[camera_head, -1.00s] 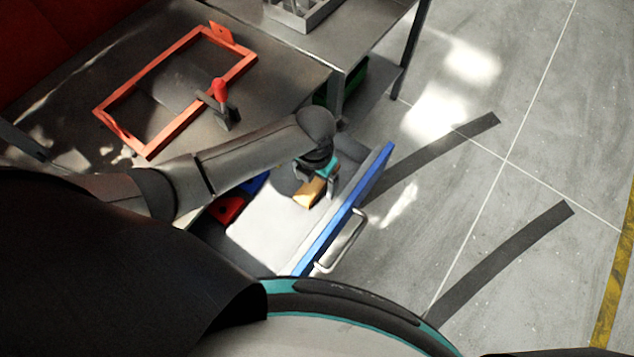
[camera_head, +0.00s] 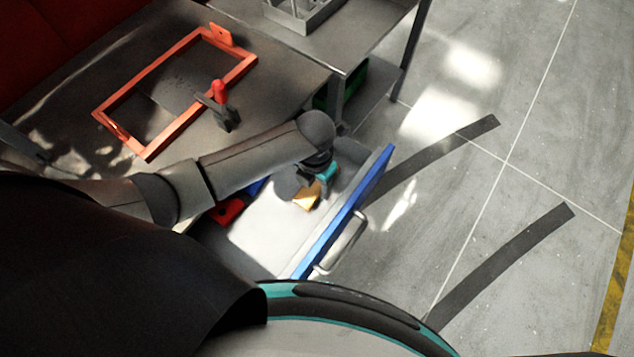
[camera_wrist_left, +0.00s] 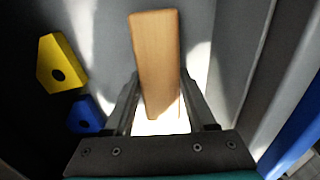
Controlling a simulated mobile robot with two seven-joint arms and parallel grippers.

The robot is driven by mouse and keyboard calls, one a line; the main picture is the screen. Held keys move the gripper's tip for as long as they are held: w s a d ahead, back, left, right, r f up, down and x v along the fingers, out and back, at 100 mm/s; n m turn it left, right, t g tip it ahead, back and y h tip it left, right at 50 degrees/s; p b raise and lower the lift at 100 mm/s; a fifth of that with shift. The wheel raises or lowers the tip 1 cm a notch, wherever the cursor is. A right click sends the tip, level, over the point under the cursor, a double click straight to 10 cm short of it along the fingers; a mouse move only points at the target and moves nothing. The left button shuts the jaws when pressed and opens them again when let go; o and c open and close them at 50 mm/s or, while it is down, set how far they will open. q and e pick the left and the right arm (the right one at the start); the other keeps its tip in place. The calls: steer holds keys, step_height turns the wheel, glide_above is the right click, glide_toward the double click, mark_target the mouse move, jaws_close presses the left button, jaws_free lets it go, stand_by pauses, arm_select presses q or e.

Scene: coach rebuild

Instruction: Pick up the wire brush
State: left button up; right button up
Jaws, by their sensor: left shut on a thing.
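The wire brush shows as a tan wooden block (camera_wrist_left: 155,55) in the left wrist view, running up between the fingers. Its bristles are not visible. In the head view the brush (camera_head: 306,196) is a small tan piece inside the open drawer. My left gripper (camera_wrist_left: 157,105) is shut on the brush, one finger on each side of it. In the head view the left gripper (camera_head: 314,186) points down into the drawer and partly hides the brush. My right gripper is not in view.
The open drawer has a blue front (camera_head: 345,212) and a metal handle (camera_head: 342,243). A red piece (camera_head: 226,211) lies in it; yellow (camera_wrist_left: 60,65) and blue (camera_wrist_left: 86,115) pieces show beside the brush. An orange frame (camera_head: 130,140) and a red-handled clamp (camera_head: 219,92) are on the bench.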

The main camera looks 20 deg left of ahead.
mark_target(315, 185)
arm_select(q)
jaws_close()
steer(key=shift+r, duration=0.15)
step_height(315, 185, up, 20)
steer(key=p, duration=0.5)
steer(key=o, duration=0.6)
jaws_free()
steer(key=c, duration=0.7)
